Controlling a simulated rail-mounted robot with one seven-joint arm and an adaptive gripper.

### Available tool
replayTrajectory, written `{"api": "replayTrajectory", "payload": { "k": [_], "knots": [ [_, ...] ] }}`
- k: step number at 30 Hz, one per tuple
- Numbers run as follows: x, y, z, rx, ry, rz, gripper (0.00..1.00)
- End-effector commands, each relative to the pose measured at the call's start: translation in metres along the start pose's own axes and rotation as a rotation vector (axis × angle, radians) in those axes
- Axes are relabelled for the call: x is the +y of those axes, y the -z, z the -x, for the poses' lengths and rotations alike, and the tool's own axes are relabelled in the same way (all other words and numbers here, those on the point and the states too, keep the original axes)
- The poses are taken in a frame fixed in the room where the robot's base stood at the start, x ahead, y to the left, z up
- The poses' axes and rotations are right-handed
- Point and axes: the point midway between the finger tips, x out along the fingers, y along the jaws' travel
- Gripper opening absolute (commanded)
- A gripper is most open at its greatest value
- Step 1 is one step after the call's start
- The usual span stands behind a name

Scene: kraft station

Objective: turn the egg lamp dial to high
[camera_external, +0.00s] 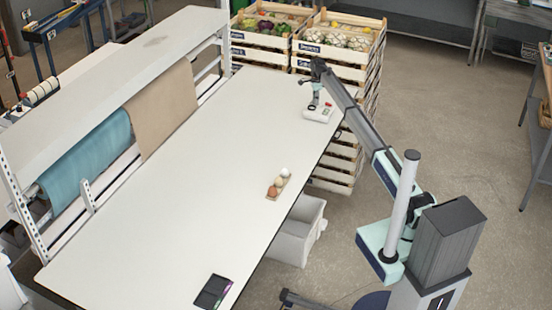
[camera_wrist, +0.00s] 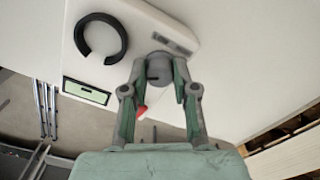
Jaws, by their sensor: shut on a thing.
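The egg lamp (camera_external: 318,115) is a small white device with a black ring, standing near the far right edge of the white table. In the wrist view its white body (camera_wrist: 120,65) shows the black ring and a green display. My gripper (camera_external: 314,93) points down over the lamp. In the wrist view, my gripper's fingers (camera_wrist: 159,84) are shut on a grey round dial (camera_wrist: 160,65) on the lamp's face. The fingers cover the dial's sides, and its setting cannot be read. A small red part (camera_wrist: 141,110) shows by the left finger.
Several brown and white eggs (camera_external: 278,187) sit in a small holder by the table's right edge. A dark flat device (camera_external: 213,291) lies at the near end. Stacked vegetable crates (camera_external: 335,45) stand behind the table. The table's middle (camera_external: 190,180) is clear.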

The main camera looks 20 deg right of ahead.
Motion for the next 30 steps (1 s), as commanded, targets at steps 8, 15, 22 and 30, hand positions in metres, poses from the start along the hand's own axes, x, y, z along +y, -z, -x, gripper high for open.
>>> {"api": "replayTrajectory", "payload": {
  "k": [8, 15, 22, 30],
  "knots": [
    [0.0008, 0.0006, -0.0011, 0.001, -0.002, -0.038, 0.0],
    [0.0009, 0.0006, -0.0012, 0.001, -0.003, -0.04, 0.0],
    [0.0008, 0.0006, -0.001, 0.001, -0.002, -0.039, 0.54],
    [0.0004, 0.0001, -0.0003, 0.0, -0.001, -0.033, 0.54]
  ]
}}
